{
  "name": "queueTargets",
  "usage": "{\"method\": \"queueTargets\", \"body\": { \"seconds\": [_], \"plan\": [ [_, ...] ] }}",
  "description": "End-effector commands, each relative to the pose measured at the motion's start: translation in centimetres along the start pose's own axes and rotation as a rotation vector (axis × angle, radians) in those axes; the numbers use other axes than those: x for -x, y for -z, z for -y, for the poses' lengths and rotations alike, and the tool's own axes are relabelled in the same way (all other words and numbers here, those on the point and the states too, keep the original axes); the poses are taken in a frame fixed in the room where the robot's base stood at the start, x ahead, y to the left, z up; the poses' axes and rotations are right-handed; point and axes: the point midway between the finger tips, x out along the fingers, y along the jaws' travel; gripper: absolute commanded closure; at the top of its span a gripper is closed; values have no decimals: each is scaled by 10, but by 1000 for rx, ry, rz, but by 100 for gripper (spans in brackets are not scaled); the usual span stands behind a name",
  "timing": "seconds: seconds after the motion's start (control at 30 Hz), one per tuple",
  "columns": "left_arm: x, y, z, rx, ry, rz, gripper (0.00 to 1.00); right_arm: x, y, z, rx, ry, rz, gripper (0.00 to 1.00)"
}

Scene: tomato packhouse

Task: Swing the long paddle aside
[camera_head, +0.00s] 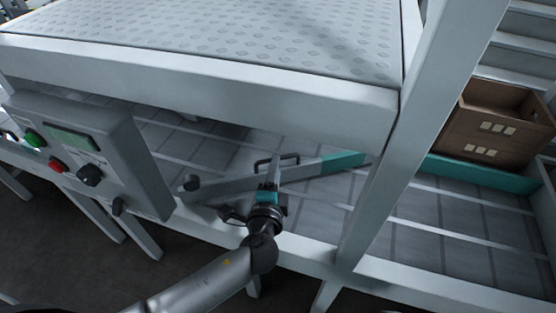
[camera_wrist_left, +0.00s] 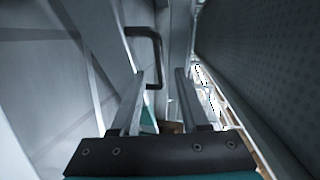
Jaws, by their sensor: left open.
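The long paddle (camera_head: 318,168) is a grey bar with a teal far end. It lies slantwise over the grey conveyor bed, under the raised table, and a dark knob sits at its left end. A black bar handle (camera_head: 262,162) stands on the paddle; the handle also shows in the left wrist view (camera_wrist_left: 157,48). My left gripper (camera_head: 272,168) is at the handle, with its fingers open. My right gripper is out of view.
The raised table (camera_head: 230,98) with a dimpled top overhangs the bed. A control box (camera_head: 125,150) with buttons stands at the left. A pale upright post (camera_head: 395,160) rises right of the paddle. A brown crate (camera_head: 490,128) stands at the right; the bed before it is clear.

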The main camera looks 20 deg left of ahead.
Motion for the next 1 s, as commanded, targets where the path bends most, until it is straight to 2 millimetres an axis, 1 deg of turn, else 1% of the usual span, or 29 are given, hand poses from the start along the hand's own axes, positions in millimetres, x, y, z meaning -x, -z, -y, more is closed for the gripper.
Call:
{"method": "queueTargets", "body": {
  "seconds": [0.03, 0.1, 0.3, 0.5, 0.77, 1.0],
  "plan": [
    [-10, 0, 0, 0, 4, 0, 55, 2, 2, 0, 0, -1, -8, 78],
    [-22, 0, -1, 0, 3, 1, 55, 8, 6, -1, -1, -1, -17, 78],
    [-44, 0, -1, -1, 1, 1, 55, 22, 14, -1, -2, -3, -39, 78],
    [-53, 0, 0, -1, 0, 0, 55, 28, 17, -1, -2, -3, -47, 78],
    [-54, 0, 0, 0, 0, 0, 55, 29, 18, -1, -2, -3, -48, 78],
    [-54, 0, 0, 0, 0, 1, 81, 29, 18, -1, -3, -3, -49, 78]
  ]
}}
